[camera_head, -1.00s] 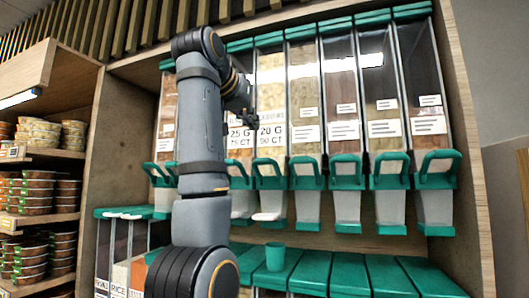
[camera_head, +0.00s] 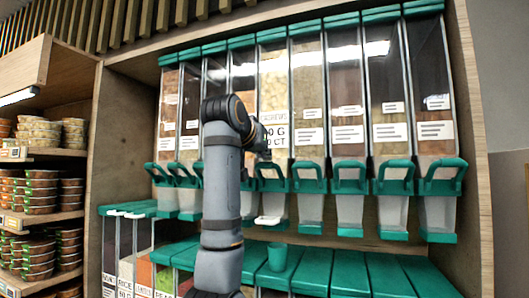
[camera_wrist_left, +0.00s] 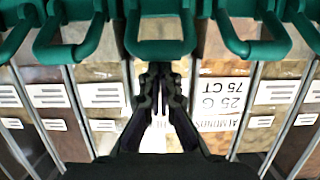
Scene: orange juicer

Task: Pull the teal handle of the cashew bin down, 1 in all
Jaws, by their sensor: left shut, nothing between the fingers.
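The cashew bin (camera_head: 273,85) is a tall clear dispenser with pale contents and a white price label, partly covered by my left arm. Its teal handle (camera_head: 272,184) is a loop on the front of the bin, standing up. My left gripper (camera_head: 266,152) is in front of the label, just above this handle. In the left wrist view the gripper (camera_wrist_left: 161,72) is shut and empty, with its fingertips close to a teal handle (camera_wrist_left: 160,46). I cannot tell whether they touch. My right gripper is not in view.
Similar bins with teal handles (camera_head: 309,178) stand close on both sides. A teal cup (camera_head: 277,256) stands below on the teal lids (camera_head: 350,272) of the lower bins. A white piece (camera_head: 267,220) sits under the cashew bin's spout. Shelves of tubs (camera_head: 38,200) are at left.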

